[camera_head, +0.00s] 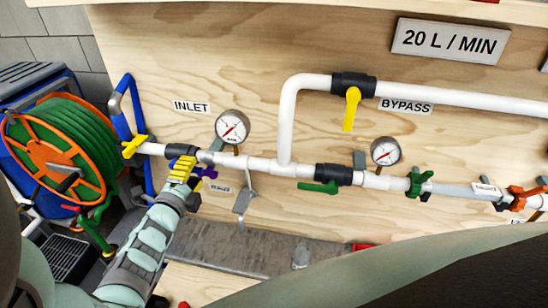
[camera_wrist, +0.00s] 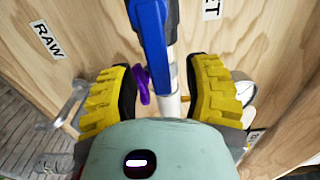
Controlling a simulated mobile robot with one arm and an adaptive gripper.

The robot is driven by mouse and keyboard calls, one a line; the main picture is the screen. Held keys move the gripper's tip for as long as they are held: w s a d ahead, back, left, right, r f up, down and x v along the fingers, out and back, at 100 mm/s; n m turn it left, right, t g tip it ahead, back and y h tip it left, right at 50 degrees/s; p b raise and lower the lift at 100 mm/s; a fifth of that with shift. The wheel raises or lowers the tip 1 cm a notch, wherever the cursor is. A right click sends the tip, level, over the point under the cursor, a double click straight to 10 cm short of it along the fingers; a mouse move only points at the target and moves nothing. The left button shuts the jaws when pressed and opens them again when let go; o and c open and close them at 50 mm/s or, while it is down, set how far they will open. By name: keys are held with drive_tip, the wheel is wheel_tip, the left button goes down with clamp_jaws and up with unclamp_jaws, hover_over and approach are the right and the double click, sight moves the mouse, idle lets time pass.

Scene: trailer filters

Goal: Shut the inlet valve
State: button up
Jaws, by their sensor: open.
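The inlet valve's black body (camera_head: 182,150) sits on the white pipe below the INLET label (camera_head: 192,107). My gripper (camera_head: 183,165) is open at this body, its yellow fingers just below and in front of it. In the wrist view the two fingers of my gripper (camera_wrist: 163,78) stand apart on either side of the pipe line. A blue lever-like part (camera_wrist: 150,35) with a dark end runs along the white pipe (camera_wrist: 172,80) between them. I cannot tell whether either finger touches it. In the head view my fingers hide part of the valve.
A purple handle (camera_head: 206,172) is close right of my fingers; it also shows in the wrist view (camera_wrist: 140,85). A yellow handle (camera_head: 133,147) and green hose reel (camera_head: 60,150) are left. A gauge (camera_head: 232,127) and bypass handle (camera_head: 352,108) are right.

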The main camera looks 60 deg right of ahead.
clamp_jaws()
idle(0.3)
drive_tip(key=shift+f, duration=0.15)
